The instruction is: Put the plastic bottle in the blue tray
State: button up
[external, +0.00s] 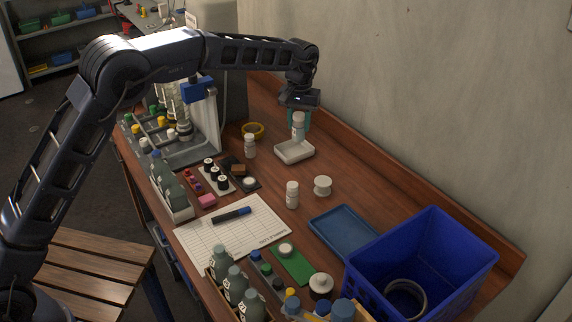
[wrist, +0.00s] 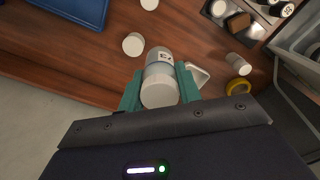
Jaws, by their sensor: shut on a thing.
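My gripper (external: 298,118) is shut on a white plastic bottle (external: 298,126), held upright by teal fingers above a small white dish (external: 294,151). In the wrist view the bottle (wrist: 160,80) sits between my gripper's teal fingers (wrist: 159,90), its white cap toward the camera. The flat blue tray (external: 344,232) lies on the wooden bench, nearer the external camera and to the right. The tray also shows at the top left of the wrist view (wrist: 75,8). Its visible surface is empty.
Other white bottles stand on the bench, one (external: 292,194) near the tray and one (external: 250,146) left of the dish. A white round item (external: 322,185) lies between. A tall blue crate (external: 429,262) stands beside the tray. The wall runs behind.

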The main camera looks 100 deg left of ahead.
jog(key=w+d, duration=1.7)
jog(key=w, duration=0.1)
send_over(348, 234)
notch_tip(348, 234, down, 19)
jog(key=shift+f, duration=0.15)
jog(key=shift+d+m, duration=0.1)
jog(key=shift+m, duration=0.2)
jog(key=o, duration=0.9)
jog(key=shift+f, duration=0.15)
jog(key=shift+o, duration=0.4)
